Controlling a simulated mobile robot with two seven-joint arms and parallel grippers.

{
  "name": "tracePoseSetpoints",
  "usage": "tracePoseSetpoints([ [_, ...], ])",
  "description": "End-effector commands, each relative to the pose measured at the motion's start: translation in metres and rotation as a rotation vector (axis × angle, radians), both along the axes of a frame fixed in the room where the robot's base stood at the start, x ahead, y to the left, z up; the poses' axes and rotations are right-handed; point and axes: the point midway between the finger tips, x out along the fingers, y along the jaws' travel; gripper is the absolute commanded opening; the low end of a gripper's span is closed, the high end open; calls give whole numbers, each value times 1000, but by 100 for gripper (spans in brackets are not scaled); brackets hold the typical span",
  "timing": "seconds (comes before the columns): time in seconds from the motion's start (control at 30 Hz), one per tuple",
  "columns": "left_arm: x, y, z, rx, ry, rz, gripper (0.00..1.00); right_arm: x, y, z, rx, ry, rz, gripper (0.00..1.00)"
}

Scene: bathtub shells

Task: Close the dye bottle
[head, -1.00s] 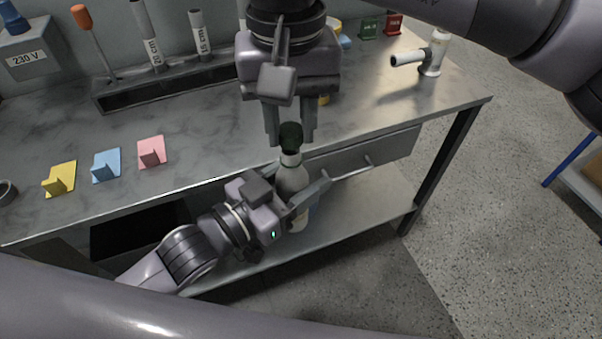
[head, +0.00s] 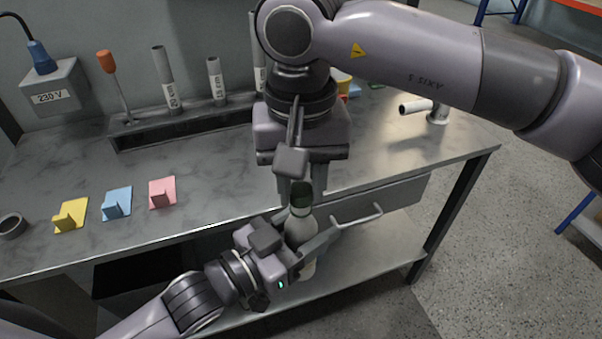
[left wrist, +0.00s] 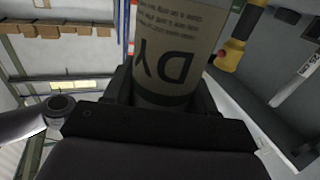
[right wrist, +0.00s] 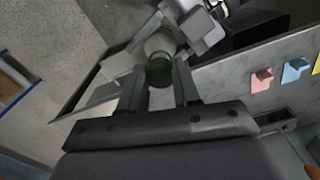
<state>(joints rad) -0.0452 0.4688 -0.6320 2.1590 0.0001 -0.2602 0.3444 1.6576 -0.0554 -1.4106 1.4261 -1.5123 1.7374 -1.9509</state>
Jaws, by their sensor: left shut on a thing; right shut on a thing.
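The pale dye bottle (head: 299,231) stands upright in front of the workbench edge, held in the air by my left gripper (head: 306,250), which is shut on its body. In the left wrist view the bottle's label (left wrist: 178,50) shows the letters "DY" between the jaws. A dark green cap (head: 300,194) sits at the top of the bottle neck. My right gripper (head: 297,190) comes from above and is shut on the cap. In the right wrist view the cap (right wrist: 159,70) lies between the fingertips, over the bottle. Whether the cap is seated tightly cannot be told.
The grey workbench (head: 230,195) lies behind the bottle. A drawer handle (head: 358,216) is close to the right of the bottle.

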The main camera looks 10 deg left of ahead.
Motion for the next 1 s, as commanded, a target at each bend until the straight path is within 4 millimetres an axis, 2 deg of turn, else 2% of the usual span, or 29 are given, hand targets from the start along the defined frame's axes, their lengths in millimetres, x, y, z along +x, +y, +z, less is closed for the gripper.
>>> tracePoseSetpoints([
  [0.47, 0, 0, 1, -1, -2, 0, 1, 0, 0, 0, 0, 0, 0, 4],
  [1.0, 0, 0, 1, -1, -2, 0, 1, 0, 0, -11, 1, 0, -1, 4],
])
